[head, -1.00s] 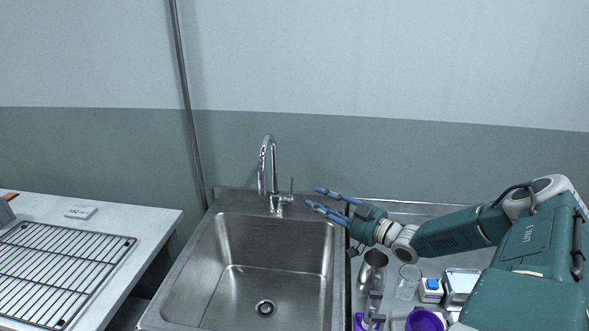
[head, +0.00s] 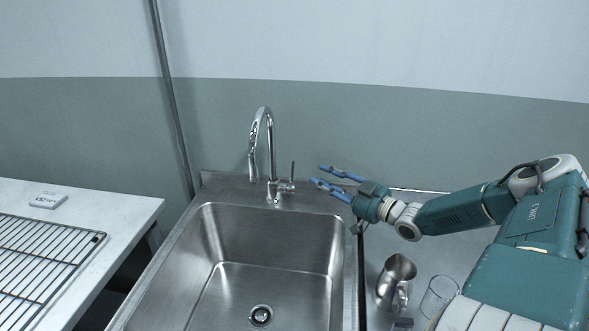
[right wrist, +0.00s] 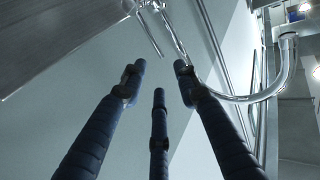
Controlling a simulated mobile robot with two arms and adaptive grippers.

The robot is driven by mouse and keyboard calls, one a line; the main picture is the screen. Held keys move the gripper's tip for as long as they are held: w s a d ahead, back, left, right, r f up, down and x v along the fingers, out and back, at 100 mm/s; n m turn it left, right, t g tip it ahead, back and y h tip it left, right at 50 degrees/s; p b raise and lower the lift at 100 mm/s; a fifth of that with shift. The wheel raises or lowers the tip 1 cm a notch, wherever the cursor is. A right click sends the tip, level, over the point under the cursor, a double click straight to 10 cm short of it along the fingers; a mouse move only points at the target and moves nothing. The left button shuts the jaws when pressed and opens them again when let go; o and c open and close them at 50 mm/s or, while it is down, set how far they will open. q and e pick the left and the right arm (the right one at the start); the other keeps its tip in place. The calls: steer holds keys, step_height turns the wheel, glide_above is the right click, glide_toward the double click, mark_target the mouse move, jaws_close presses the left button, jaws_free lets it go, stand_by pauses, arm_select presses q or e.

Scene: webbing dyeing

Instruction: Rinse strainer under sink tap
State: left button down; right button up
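The chrome sink tap (head: 271,150) stands at the back rim of the steel sink (head: 275,245), its curved spout over the basin and its lever (head: 292,172) upright on the right. My right gripper (head: 318,175) is just right of the lever, fingers spread and pointing left towards it, with nothing between them. In the right wrist view the open fingers (right wrist: 160,75) point at chrome tap parts, with the curved spout (right wrist: 285,75) at the right. No water shows at the spout. I see no strainer in these frames. My left gripper is out of view.
A metal jug (head: 396,275) and a clear glass beaker (head: 438,297) stand on the counter right of the sink, below my right arm. A wire rack (head: 40,262) and a small white labelled box (head: 48,200) lie on the left table. The basin is empty.

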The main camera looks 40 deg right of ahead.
mark_target(294, 165)
steer(key=shift+w+a+f+b, duration=0.1)
steer(key=shift+w+b, duration=0.8)
steer(key=shift+w, duration=1.15)
steer(key=shift+w+a+f+b, duration=0.15)
steer(key=shift+w+b, duration=0.7)
steer(key=shift+w, duration=1.2)
steer(key=shift+w+a+r+b, duration=0.1)
steer(key=shift+w+b, duration=0.8)
steer(key=shift+w, duration=1.15)
steer(key=shift+f, duration=0.1)
jaws_close()
